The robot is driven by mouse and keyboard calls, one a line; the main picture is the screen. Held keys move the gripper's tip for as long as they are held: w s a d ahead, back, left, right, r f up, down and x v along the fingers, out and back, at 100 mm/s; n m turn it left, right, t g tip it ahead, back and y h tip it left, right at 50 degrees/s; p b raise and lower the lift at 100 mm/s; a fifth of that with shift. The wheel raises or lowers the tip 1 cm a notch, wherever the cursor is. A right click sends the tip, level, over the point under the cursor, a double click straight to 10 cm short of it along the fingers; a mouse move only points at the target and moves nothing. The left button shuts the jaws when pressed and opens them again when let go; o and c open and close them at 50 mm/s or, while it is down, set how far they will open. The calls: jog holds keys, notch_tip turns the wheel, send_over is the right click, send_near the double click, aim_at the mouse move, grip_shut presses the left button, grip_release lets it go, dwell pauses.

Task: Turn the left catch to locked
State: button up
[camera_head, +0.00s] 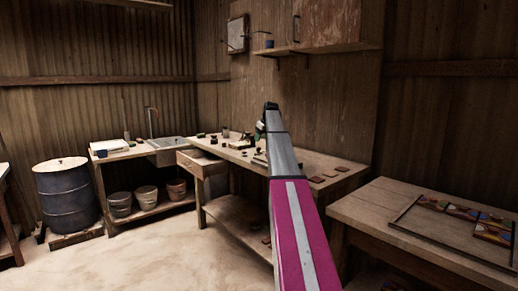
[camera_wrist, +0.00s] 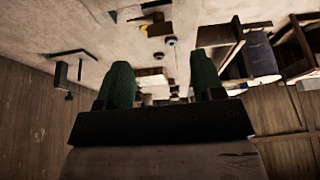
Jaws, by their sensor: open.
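My gripper shows in the wrist view as two green fingers (camera_wrist: 162,80) set well apart, with nothing between them. In the head view its dark end (camera_head: 270,107) is raised in front of the back wall, at the tip of my pink and grey arm. Small dark items stand on the long workbench (camera_head: 318,165) below and behind it. My arm covers part of that bench. I cannot make out the press or its left catch among these items, nor how the catch is turned. The wrist view is tilted, and its small objects are too unclear to name.
A table with a framed tile panel (camera_head: 490,231) stands at the right. An open drawer (camera_head: 203,165) juts from the bench. A sink (camera_head: 172,144), several buckets and a blue barrel (camera_head: 66,196) are at the left. A wall cabinet (camera_head: 330,24) hangs above. The floor at front left is clear.

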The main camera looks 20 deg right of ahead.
aim_at(259, 151)
jog(key=x, duration=0.6)
jog(key=shift+w+f, duration=0.15)
jog(key=shift+f, duration=0.25)
jog(key=shift+c, duration=0.3)
jog(key=c, duration=0.9)
